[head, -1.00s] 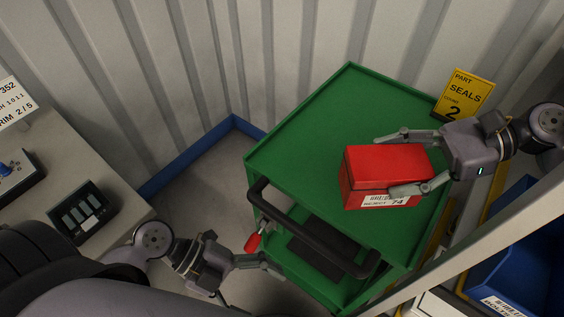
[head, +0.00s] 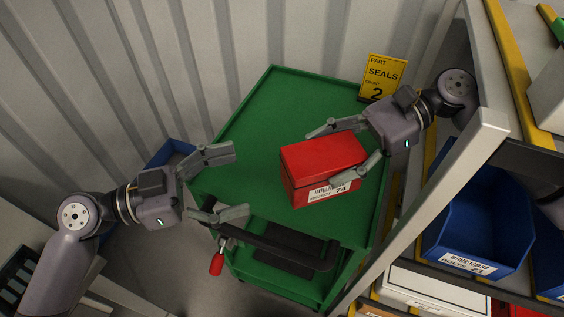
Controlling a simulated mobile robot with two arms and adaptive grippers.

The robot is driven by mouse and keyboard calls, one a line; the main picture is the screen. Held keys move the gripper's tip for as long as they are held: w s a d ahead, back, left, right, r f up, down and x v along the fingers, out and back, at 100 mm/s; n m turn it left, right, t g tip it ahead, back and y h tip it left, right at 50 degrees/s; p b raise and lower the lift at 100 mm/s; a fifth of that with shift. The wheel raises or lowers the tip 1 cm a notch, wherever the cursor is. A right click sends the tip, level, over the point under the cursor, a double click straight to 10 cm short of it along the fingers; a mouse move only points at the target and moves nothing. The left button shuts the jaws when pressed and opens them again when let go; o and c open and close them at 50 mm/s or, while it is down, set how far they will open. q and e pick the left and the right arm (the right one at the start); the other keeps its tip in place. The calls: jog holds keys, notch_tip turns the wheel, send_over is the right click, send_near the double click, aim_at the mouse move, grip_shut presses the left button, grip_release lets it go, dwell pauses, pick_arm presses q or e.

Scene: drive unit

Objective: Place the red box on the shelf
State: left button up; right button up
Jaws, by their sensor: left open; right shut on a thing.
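The red box (head: 322,160) has a white label on its front side and is over the green cart's top. My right gripper (head: 350,152) is shut on it, with one finger along the far side and one along the near side. I cannot tell whether the box touches the cart top. My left gripper (head: 228,182) is open and empty over the left edge of the cart, beside its black handle. The shelf (head: 440,170) is a grey-framed rack at the right, partly cut off by the picture edge.
The green cart (head: 265,105) stands against the corrugated wall. A yellow sign (head: 383,78) stands behind the cart. A blue bin (head: 477,225) and a white box (head: 432,290) sit on the rack. A grey upright post stands between cart and bins.

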aim_at(285, 166)
pick_arm(q)
jog(key=x, duration=1)
jog(key=shift+w+d, duration=0.1)
jog(key=shift+d, duration=0.3)
jog(key=shift+c, duration=0.5)
jog(key=c, duration=0.5)
jog(key=shift+w+a, duration=0.1)
jog(key=shift+w, duration=0.05)
jog(key=c, duration=1)
pick_arm(e)
jog(key=shift+s, duration=0.2)
jog(key=o, duration=1.6)
jog(key=shift+w, duration=0.1)
jog(key=shift+w, duration=0.1)
